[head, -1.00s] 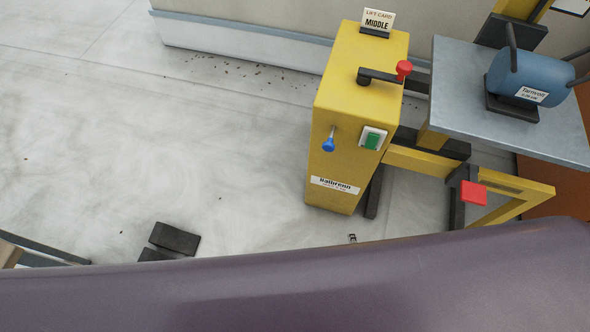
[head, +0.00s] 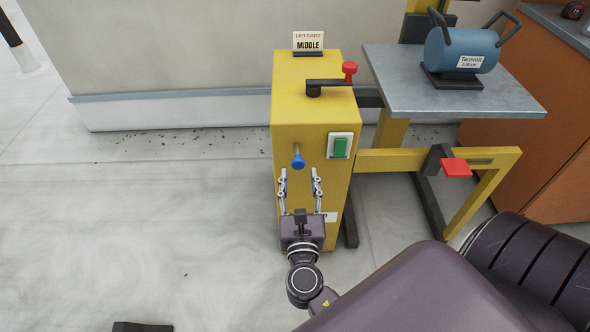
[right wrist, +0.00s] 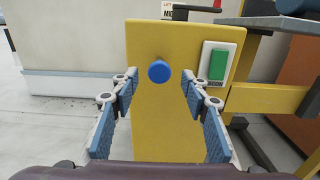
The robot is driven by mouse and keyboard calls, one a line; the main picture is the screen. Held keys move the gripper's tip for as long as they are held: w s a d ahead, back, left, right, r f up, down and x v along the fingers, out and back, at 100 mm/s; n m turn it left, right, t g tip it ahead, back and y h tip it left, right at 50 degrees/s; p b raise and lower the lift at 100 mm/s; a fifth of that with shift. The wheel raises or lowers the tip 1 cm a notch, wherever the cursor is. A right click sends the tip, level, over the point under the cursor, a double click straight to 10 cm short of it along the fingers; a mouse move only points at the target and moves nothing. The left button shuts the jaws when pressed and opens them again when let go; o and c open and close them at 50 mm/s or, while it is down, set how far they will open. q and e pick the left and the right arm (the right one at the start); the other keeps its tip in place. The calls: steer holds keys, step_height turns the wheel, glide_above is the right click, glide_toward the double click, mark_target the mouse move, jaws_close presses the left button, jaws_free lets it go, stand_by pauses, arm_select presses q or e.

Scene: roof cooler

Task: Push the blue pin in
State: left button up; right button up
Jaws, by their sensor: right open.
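The blue pin (head: 298,162) sticks out of the front face of the yellow lift box (head: 313,100) in the head view. In the right wrist view the blue pin (right wrist: 159,71) shows as a round knob between and beyond my fingers. My right gripper (head: 299,172) is open and empty in front of the box, its fingers pointing at the face on either side of the pin. It also shows open in the right wrist view (right wrist: 158,78). I cannot tell the exact gap to the pin. My left gripper is not in view.
A green button (head: 340,147) sits right of the pin. A black crank with a red knob (head: 350,68) and a "MIDDLE" card (head: 308,42) are on top. A grey platform (head: 440,100) carries a blue cylinder (head: 462,50). A red pedal (head: 456,167) sticks out right. Floor at left is mostly clear.

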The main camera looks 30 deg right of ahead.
mark_target(298, 165)
steer(key=shift+x, duration=2)
jaws_close()
